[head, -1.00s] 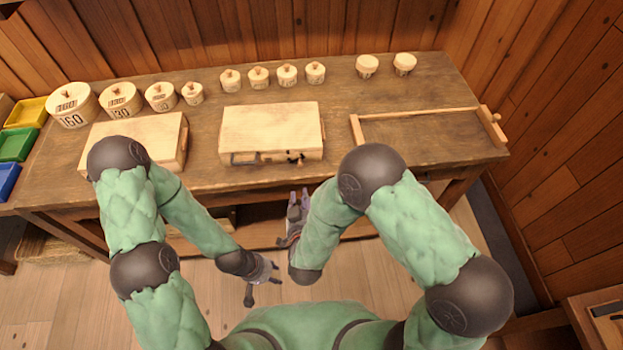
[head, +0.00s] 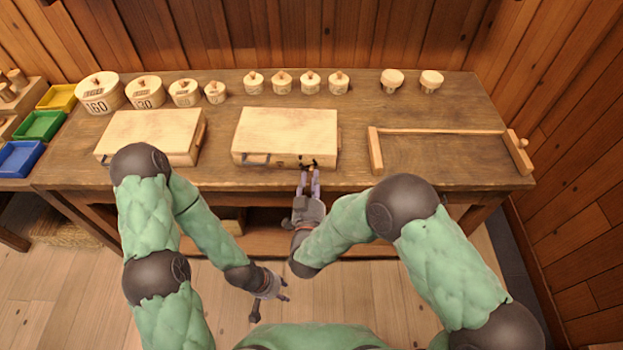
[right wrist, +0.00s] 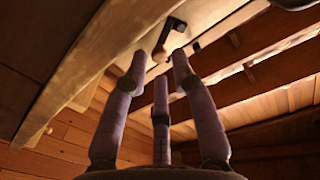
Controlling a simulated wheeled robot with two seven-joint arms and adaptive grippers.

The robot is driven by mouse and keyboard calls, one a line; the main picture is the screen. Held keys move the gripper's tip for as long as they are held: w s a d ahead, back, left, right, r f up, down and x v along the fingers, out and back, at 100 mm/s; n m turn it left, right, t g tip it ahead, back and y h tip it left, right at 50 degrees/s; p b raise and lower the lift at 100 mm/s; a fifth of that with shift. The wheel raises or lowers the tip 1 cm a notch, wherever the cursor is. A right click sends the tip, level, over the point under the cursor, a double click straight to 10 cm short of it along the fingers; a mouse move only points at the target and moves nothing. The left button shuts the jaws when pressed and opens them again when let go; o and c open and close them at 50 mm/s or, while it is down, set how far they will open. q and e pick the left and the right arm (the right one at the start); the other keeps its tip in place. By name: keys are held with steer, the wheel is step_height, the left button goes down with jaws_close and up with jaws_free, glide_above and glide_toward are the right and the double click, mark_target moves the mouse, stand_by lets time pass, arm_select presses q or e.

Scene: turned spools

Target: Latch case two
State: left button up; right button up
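Two pale wooden cases lie closed on the workbench in the head view: a left case (head: 152,135) and a middle case (head: 286,135). I see no number on either. The middle case has a dark handle at its front left and a small dark latch (head: 308,163) at its front right. My right gripper (head: 311,176) is at the front of the middle case, just below that latch. In the right wrist view the latch (right wrist: 172,36) shows just beyond the spread fingers (right wrist: 160,70); contact is unclear. My left gripper (head: 271,299) is open and empty, low in front of the bench.
The workbench (head: 350,181) carries a row of lidded round boxes (head: 145,92) and small spools (head: 392,80) at the back. A wooden frame (head: 440,131) lies on the right. Yellow, green and blue bins (head: 40,125) stand at the left.

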steer(key=shift+w, duration=0.8)
steer(key=shift+c, duration=0.4)
